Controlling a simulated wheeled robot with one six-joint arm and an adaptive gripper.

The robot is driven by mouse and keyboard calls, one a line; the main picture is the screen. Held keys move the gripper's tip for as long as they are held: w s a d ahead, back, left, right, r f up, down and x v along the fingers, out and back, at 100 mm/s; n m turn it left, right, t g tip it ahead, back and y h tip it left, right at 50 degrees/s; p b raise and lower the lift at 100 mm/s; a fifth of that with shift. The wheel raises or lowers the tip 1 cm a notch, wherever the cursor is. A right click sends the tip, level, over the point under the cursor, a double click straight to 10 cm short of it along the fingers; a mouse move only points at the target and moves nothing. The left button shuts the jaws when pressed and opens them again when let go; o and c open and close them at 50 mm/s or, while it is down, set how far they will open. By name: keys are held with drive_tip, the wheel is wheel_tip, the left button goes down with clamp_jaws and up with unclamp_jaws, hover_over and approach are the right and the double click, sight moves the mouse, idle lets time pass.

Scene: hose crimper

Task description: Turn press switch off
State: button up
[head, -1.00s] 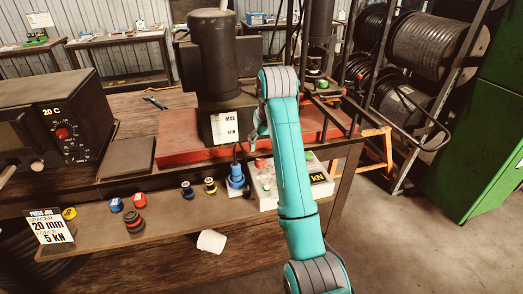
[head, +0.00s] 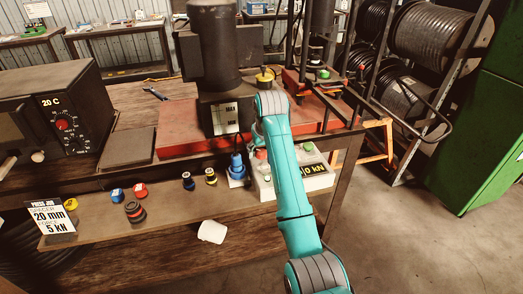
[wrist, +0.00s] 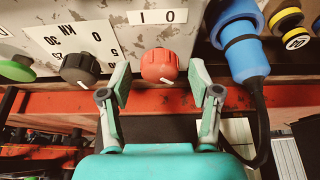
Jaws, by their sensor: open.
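The red press switch (wrist: 159,65) is a round knob on the grey panel in the wrist view, with a white pointer mark at its lower right edge. An "I O" label (wrist: 157,16) sits above it. My gripper (wrist: 160,76) is open, one finger on each side of the knob; I cannot tell whether either finger touches it. My gripper is hidden there.
A black knob (wrist: 80,67) and a green button (wrist: 17,68) lie left of the switch. A blue plug (wrist: 240,45) with a black cable is close on the right. The red press base (head: 185,132) is behind the box. A white cup (head: 212,232) lies in front.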

drive_tip(key=c, duration=1.1)
drive_tip(key=shift+n, duration=0.4)
drive_tip(key=n+y, duration=0.1)
drive_tip(key=n, duration=0.2)
drive_tip(key=shift+d+n+g, duration=0.15)
drive_tip(key=shift+n+g, duration=0.15)
drive_tip(key=shift+g, duration=0.1)
drive_tip(key=n, duration=0.2)
drive_tip(key=n+g+y, duration=0.1)
drive_tip(key=n, duration=0.1)
drive_tip(key=shift+w+n+y, duration=0.1)
drive_tip(key=shift+n+y, duration=0.2)
drive_tip(key=n+g, duration=0.1)
drive_tip(key=n, duration=0.1)
drive_tip(key=n+g, duration=0.1)
drive_tip(key=n, duration=0.1)
drive_tip(key=shift+w+y, duration=0.1)
drive_tip(key=shift+y, duration=0.2)
drive_tip(key=shift+n+g, duration=0.9)
drive_tip(key=shift+n, duration=1.6)
